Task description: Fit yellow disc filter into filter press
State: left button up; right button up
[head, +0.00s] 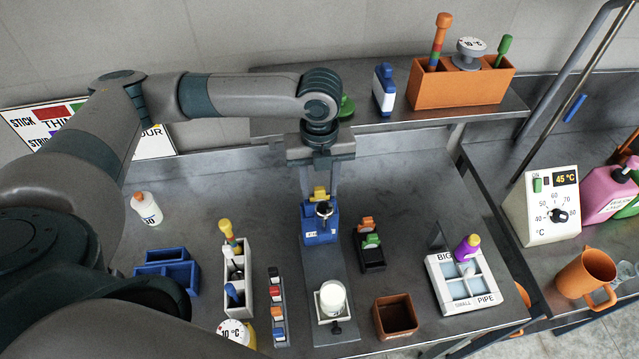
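A small yellow piece (320,192), which looks like the yellow disc filter, stands at the top of a blue block (320,232) that looks like the filter press. A dark and silver knob on the block partly covers it, so I cannot tell how deep it sits. My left gripper (321,192) points down over the block. Its two fingers stand apart on either side of the yellow piece, with a gap seeming to show. A dark rack (372,263) right of the press holds an orange disc (367,223) and a green disc (371,241). My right gripper is out of view.
A white cup (332,297) stands in front of the press. A brown box (396,318), white divided tray (466,290), blue bin (167,270), white tool holder (238,275) and bottle (147,208) stand around. The raised shelf (400,122) lies behind.

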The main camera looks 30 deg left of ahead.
pick_arm(q)
jog(key=shift+r, duration=0.2)
jog(key=shift+r+b, duration=0.35)
jog(key=shift+r, duration=0.1)
notch_tip(320, 180, up, 11)
jog(key=b, duration=0.4)
dwell(0.5)
